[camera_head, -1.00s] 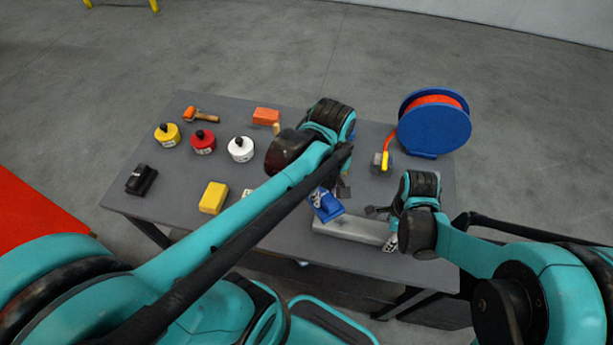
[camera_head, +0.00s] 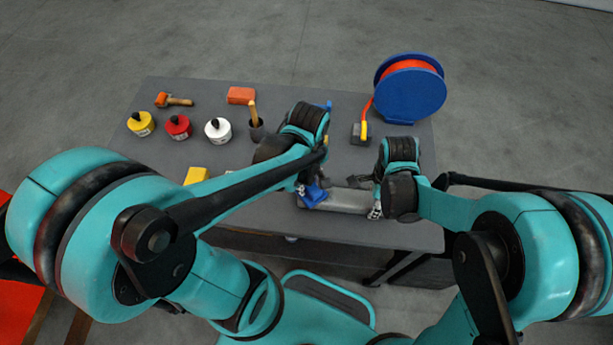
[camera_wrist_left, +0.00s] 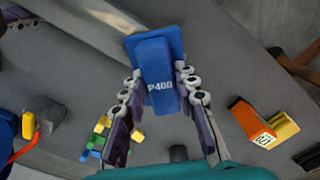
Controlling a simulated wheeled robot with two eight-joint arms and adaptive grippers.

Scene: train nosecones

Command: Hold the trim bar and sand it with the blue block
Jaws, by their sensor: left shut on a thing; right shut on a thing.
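The trim bar (camera_head: 342,201) is a grey bar lying along the front right part of the table. My right gripper (camera_head: 376,203) is shut on its right end. The blue block (camera_head: 312,196) is at the bar's left end, and my left gripper (camera_head: 305,186) is shut on it. In the left wrist view the blue block (camera_wrist_left: 156,70), marked P400, sits between the two fingers of my left gripper (camera_wrist_left: 160,88). Whether the block's face touches the bar cannot be told for sure.
A blue reel (camera_head: 411,95) stands at the back right.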

